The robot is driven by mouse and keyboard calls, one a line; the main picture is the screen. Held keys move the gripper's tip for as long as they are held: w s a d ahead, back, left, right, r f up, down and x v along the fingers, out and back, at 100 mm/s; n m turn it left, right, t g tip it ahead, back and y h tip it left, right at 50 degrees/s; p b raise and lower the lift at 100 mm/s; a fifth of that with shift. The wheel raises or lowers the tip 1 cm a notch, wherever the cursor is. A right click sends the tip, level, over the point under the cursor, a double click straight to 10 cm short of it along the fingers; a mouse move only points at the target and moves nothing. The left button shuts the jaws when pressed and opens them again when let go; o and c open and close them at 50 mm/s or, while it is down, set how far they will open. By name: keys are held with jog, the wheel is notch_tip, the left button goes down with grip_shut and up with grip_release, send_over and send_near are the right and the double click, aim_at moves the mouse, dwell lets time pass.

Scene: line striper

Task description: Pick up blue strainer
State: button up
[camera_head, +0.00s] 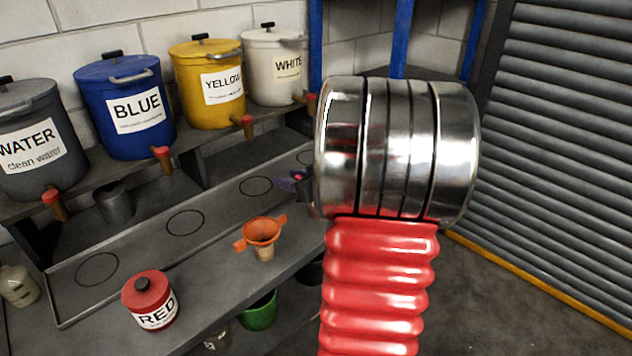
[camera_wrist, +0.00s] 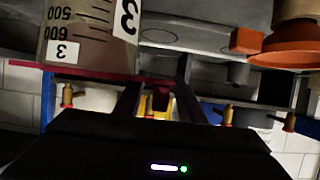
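I cannot make out a blue strainer in either view. In the head view, a small purple-blue shape (camera_head: 288,184) shows just left of my arm, too small and too covered to identify. An orange strainer or funnel (camera_head: 262,232) with side tabs sits in a small cup on the bench; it also shows at the upper right of the wrist view (camera_wrist: 292,52). My gripper (camera_wrist: 158,88) shows in the wrist view as two dark fingers standing apart, with nothing visible held between them. In the head view my arm hides most of it.
A graduated beaker (camera_wrist: 92,32) marked 3 with a dark red rim is close to the left finger. A red pot (camera_head: 150,300) stands on the bench (camera_head: 215,262). Blue (camera_head: 125,105), yellow (camera_head: 208,82), white and grey tapped containers line the shelf. A green bowl (camera_head: 259,312) is lower down.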

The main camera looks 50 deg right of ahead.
jog(key=shift+c, duration=0.2)
dwell(0.3)
grip_shut()
